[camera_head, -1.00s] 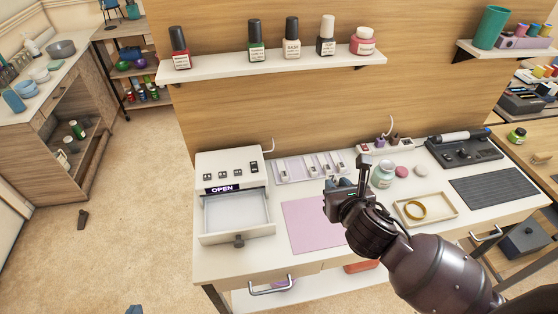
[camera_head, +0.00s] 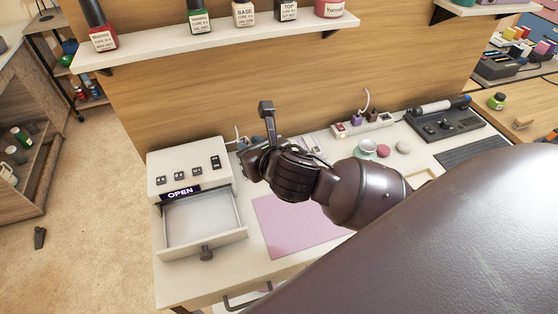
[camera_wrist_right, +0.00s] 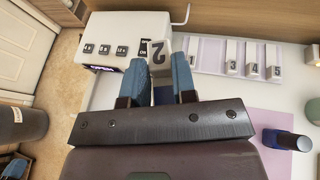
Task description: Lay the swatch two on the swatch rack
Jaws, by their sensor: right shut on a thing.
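My right gripper (camera_wrist_right: 162,85) is shut on swatch two (camera_wrist_right: 158,58), a white tab marked 2 between its blue fingers. In the head view this gripper (camera_head: 252,158) is above the table, beside the device with the OPEN sign; the swatch is not clear there. The swatch rack (camera_wrist_right: 208,52) is a pale tray right of the held swatch in the wrist view. It carries tabs marked 1, 3, 4 and 5, with a gap between 1 and 3. In the head view my arm covers most of the rack. Blue tips at the wrist view's lower left look like my left gripper (camera_wrist_right: 14,168).
The white device (camera_head: 190,165) has its drawer (camera_head: 203,222) pulled out. A pink mat (camera_head: 290,225) lies in front of the rack. A power strip (camera_head: 362,125) and jars stand right; a shelf (camera_head: 215,47) with bottles hangs above.

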